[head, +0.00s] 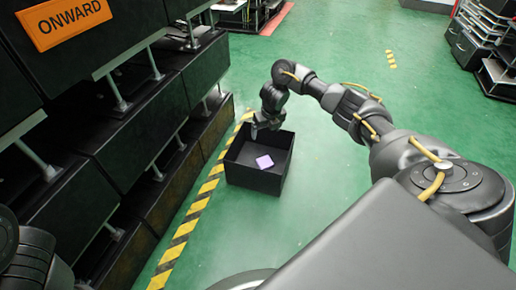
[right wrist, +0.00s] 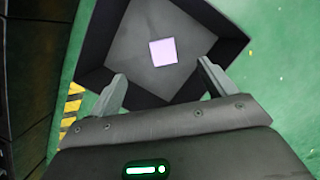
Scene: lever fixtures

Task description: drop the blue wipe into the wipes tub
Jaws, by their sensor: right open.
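The wipes tub (head: 252,180) is a black open-topped box on the green floor; its wall (right wrist: 98,40) also shows in the right wrist view. A small square wipe (head: 264,161) lies inside the tub, apparently on its bottom. It looks pale lilac rather than clear blue, and it also shows in the right wrist view (right wrist: 163,51). My right gripper (head: 264,127) is above the tub's far side. In the right wrist view its fingers (right wrist: 161,70) are spread apart with nothing between them, apart from the wipe. My left gripper is out of view.
Black shelving units with bar handles (head: 115,92) line the left side, one with an orange ONWARD sign (head: 63,21). A yellow-black floor stripe (head: 198,200) runs between them and the tub. Another dark box (head: 240,14) stands at the back. The floor right of the tub is clear.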

